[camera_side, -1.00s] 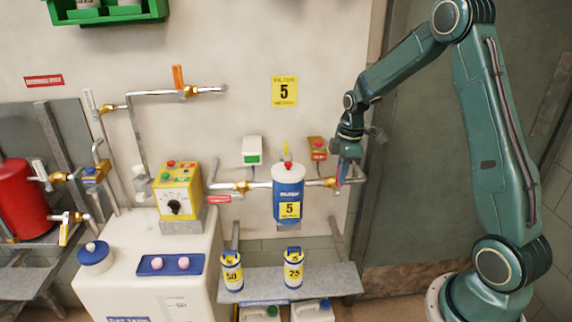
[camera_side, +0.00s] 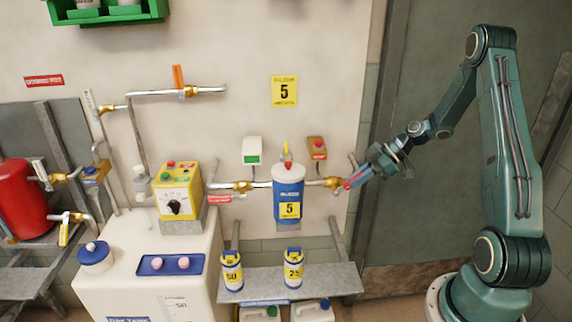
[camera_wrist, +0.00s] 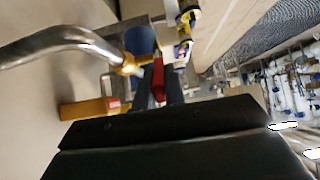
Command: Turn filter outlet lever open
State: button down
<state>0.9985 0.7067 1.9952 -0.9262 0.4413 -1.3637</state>
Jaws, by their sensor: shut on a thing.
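The filter (camera_side: 288,196) is a blue cylinder with a white cap and a yellow "5" label. A brass valve (camera_side: 331,182) sits on the pipe to its right. The red outlet lever (camera_side: 347,184) sticks out from this valve. My gripper (camera_side: 355,180) comes in from the upper right and is shut on the lever's end. In the wrist view the red lever (camera_wrist: 158,77) lies between the dark jaws (camera_wrist: 160,95), and the brass valve (camera_wrist: 130,67) shows just beyond. The part of the lever inside the jaws is hidden.
A silver pipe (camera_wrist: 55,42) bends close to the valve in the wrist view. An orange box with a red button (camera_side: 317,148) is on the wall above the valve. A shelf (camera_side: 322,282) with two labelled canisters is below.

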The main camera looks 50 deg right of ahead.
jog(key=shift+s+d+f+t+y, duration=0.2)
jog(key=shift+f+t+y, duration=0.15)
jog(key=shift+t+y, duration=0.05)
jog(key=shift+s+d+f+t+y, duration=0.15)
jog(key=shift+d+f+t+y, duration=0.05)
jog(key=shift+f+t+y, duration=0.2)
jog(key=c, duration=1.5)
grip_release()
jog(key=shift+o, duration=0.2)
jog(key=shift+r, duration=0.2)
notch_tip(320, 180, up, 20)
jog(key=shift+f, duration=0.15)
jog(key=shift+c, duration=0.4)
